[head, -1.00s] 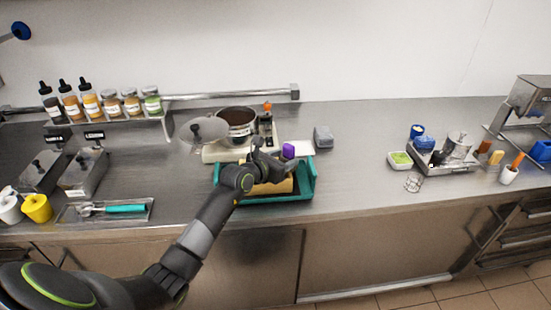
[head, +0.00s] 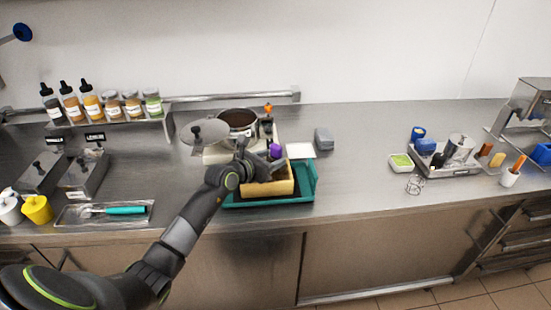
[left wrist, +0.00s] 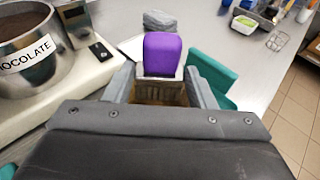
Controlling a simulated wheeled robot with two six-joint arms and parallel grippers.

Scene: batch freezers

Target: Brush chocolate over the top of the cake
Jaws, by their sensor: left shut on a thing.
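The cake (head: 284,187) is a yellow block in the teal tray (head: 314,180) at the middle of the counter. The part of its top that shows looks dark brown; my arm hides the rest. My left gripper (head: 266,161) is over the cake, shut on the brush, whose purple handle (head: 275,151) sticks up. The handle also shows between the fingers in the left wrist view (left wrist: 162,54). The bristles are hidden, so I cannot tell whether they touch the cake. The chocolate pot (head: 239,122) stands behind, and its label shows in the left wrist view (left wrist: 25,55). My right gripper is out of view.
A round grey lid (head: 197,133) is left of the pot. A grey container (head: 323,138) and a white flat piece (head: 300,151) are right of it. A tray with a teal-handled tool (head: 125,210) lies left.

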